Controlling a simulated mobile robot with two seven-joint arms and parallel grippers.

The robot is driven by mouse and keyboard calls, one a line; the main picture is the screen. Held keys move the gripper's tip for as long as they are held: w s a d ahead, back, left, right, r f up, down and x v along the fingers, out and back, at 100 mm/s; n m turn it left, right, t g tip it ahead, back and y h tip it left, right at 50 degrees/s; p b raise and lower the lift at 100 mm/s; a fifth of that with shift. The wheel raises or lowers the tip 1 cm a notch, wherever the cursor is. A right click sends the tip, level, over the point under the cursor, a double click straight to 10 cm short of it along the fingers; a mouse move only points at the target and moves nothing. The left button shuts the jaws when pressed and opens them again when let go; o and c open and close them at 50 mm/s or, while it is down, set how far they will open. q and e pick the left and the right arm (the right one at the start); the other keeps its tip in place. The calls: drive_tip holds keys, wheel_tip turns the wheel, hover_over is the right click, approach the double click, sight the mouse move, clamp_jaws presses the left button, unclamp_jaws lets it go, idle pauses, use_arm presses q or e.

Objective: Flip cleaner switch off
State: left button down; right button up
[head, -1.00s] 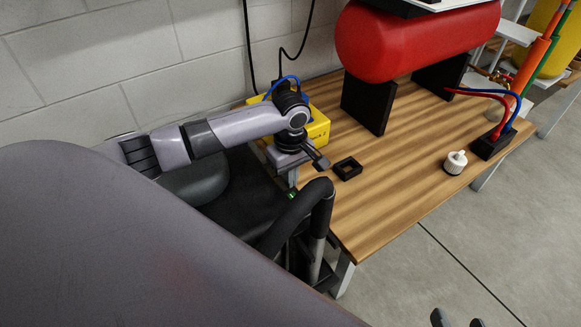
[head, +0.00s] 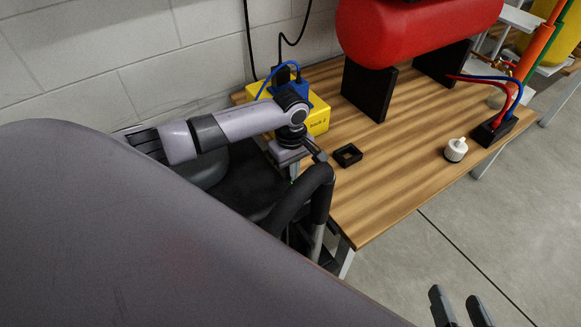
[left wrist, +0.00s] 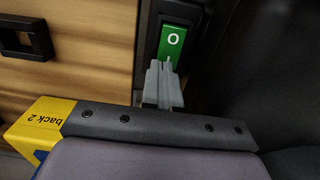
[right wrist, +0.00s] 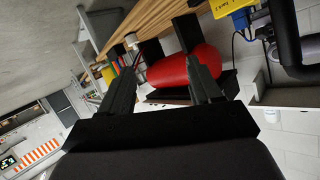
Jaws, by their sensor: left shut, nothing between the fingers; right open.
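The cleaner switch (left wrist: 172,43) is a green rocker with a white O, set in a dark housing in the left wrist view. My left gripper (left wrist: 164,72) is shut and empty, its tips over the rocker's lower end. I cannot tell whether they touch it. In the head view my left gripper (head: 318,155) is beside the table edge, above the black cleaner (head: 318,190) with its curved hose; the switch face is hidden there. My right gripper (head: 461,305) is open and empty over the floor; it also shows in the right wrist view (right wrist: 155,55).
The wooden table (head: 400,190) holds a yellow box (head: 318,118), a small black square frame (head: 347,155), a white knobbed part (head: 456,150) and a red tank (head: 415,30) on black supports. A block wall stands behind.

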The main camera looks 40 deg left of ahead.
use_arm(q)
drive_tip(key=shift+w+r+p, duration=0.15)
drive_tip(key=shift+r+p, duration=0.15)
drive_tip(key=shift+p, duration=0.25)
drive_tip(key=shift+f+h+p, duration=0.1)
drive_tip(key=shift+h+p, duration=0.2)
drive_tip(key=shift+p, duration=0.75)
drive_tip(key=shift+a+f+p, duration=0.1)
drive_tip(key=shift+f+p, duration=0.1)
drive_tip(key=shift+p, duration=0.8)
drive_tip(key=shift+f+b, duration=0.3)
drive_tip(key=shift+b, duration=0.05)
drive_tip(key=shift+d+r+p, duration=0.2)
drive_tip(key=shift+r+p, duration=0.05)
drive_tip(key=shift+p, duration=0.25)
drive_tip(key=shift+s+d+r+p, duration=0.15)
drive_tip(key=shift+s+d+p, duration=0.25)
drive_tip(key=shift+p, duration=0.3)
drive_tip(key=shift+w, duration=0.1)
use_arm(e)
drive_tip(key=d, duration=0.1)
drive_tip(key=s+d+h, duration=0.1)
drive_tip(key=d, duration=0.1)
drive_tip(key=s+d+r+h, duration=0.1)
drive_tip(key=shift+d+r+g, duration=0.1)
drive_tip(key=shift+d+g, duration=0.05)
drive_tip(key=shift+g, duration=0.25)
